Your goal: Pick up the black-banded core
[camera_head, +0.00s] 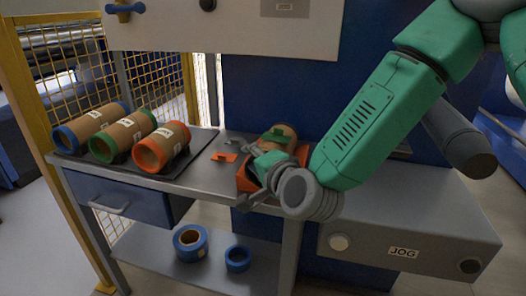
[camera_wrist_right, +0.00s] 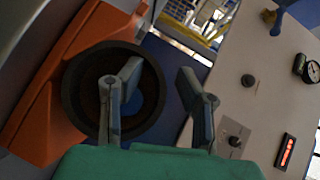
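The black-banded core shows end-on in the right wrist view as a dark ring (camera_wrist_right: 75,98) around a brown bore. It rests against an orange holder (camera_wrist_right: 38,125). In the head view, part of a tan core (camera_head: 288,129) shows behind my right gripper, in the orange holder (camera_head: 243,182) at the bench's right end; its black band is hidden there. My right gripper (camera_head: 262,180) is open at this core. In the wrist view (camera_wrist_right: 162,85), one finger overlaps the ring and bore and the other is outside the ring. I cannot tell whether either touches. My left gripper is not in view.
Blue-, green- and orange-banded cores (camera_head: 166,146) lie on a dark mat at the bench's left. A small orange piece (camera_head: 224,157) lies mid-bench. Blue rolls (camera_head: 190,243) sit on the lower shelf. A grey JOG box (camera_head: 440,225) stands at right, and a panel (camera_head: 230,38) hangs behind.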

